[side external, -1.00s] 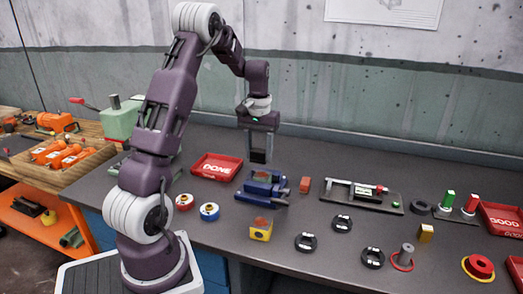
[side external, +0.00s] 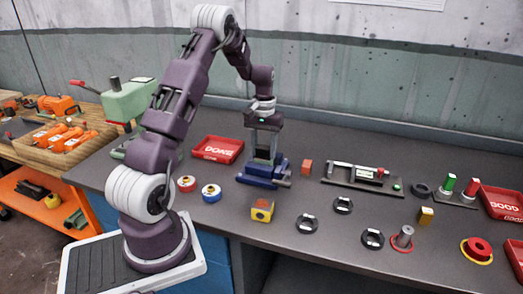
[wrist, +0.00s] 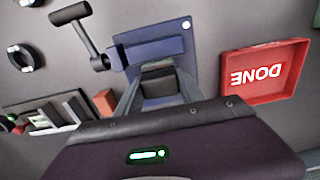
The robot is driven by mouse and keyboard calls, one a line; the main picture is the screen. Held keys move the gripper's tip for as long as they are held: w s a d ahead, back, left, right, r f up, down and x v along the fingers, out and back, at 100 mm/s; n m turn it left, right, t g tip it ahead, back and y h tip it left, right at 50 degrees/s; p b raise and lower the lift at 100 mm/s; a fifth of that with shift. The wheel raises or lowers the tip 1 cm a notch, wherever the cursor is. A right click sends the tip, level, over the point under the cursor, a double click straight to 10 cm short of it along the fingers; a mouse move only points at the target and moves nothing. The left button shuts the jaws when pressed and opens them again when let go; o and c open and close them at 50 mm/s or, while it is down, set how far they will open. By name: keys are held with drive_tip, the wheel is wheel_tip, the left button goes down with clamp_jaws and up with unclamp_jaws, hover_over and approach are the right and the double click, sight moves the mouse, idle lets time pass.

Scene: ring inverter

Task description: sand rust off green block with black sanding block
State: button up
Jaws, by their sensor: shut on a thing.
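My gripper (side external: 264,160) is directly over the blue vise (side external: 256,181) and is shut on the black sanding block (side external: 263,152). The sanding block also shows between the fingers in the wrist view (wrist: 158,84), with the vise (wrist: 172,44) behind it.
A red DONE tray (side external: 217,149) stands left of the vise. A yellow block with a rusty top (side external: 262,210) stands in front. An orange-red block (side external: 306,167) and a gauge fixture (side external: 362,178) are to the right. Black rings (side external: 343,205) lie front right.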

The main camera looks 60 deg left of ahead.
drive_tip(key=shift+w+a, duration=1.15)
drive_tip(key=shift+s+d, duration=2.15)
drive_tip(key=shift+w+a, duration=2.15)
drive_tip(key=shift+s+d, duration=2.15)
wheel_tip(320, 180, up, 8)
drive_tip(key=shift+r, duration=0.15)
